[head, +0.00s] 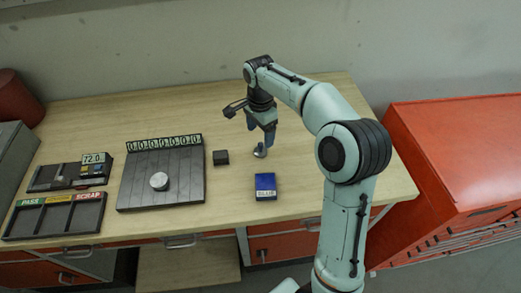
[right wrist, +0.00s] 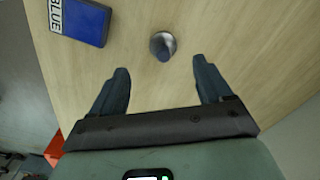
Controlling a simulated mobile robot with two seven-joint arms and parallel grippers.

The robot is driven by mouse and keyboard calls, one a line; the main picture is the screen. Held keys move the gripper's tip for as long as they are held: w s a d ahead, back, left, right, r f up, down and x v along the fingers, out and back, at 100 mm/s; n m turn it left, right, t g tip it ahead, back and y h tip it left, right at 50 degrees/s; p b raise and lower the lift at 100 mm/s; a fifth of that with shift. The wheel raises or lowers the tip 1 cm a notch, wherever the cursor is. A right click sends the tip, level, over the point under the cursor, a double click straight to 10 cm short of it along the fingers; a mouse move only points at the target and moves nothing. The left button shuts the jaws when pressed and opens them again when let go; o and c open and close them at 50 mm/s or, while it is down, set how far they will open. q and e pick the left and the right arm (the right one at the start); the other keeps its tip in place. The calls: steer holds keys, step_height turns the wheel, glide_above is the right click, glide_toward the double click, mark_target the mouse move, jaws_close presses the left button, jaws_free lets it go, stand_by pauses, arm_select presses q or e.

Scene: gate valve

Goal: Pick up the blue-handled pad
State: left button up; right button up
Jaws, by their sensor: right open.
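The pad (head: 260,151) is a small round grey disc with a short dark blue handle, standing on the wooden table below my right gripper. In the right wrist view the pad (right wrist: 163,46) lies just beyond the fingertips, roughly between them and apart from both. My right gripper (head: 263,131) points down and is open and empty; its two fingers also show in the right wrist view (right wrist: 160,66). A blue box (head: 265,186) marked BLUE stands nearer the front edge; it also shows in the right wrist view (right wrist: 80,20). My left gripper is not in view.
A small black block (head: 221,158) lies left of the pad. A dark slatted plate (head: 135,192) bears a silver disc (head: 159,181). A sorting tray (head: 55,220) and a gauge reading 72.0 (head: 97,160) are at left. The back right tabletop is clear; a red cabinet (head: 450,160) stands right.

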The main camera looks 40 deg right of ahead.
mark_target(261, 143)
steer(key=f, duration=0.8)
steer(key=shift+w+d+f, duration=0.15)
steer(key=shift+w+d, duration=0.05)
steer(key=shift+d, duration=0.05)
steer(key=c, duration=1.3)
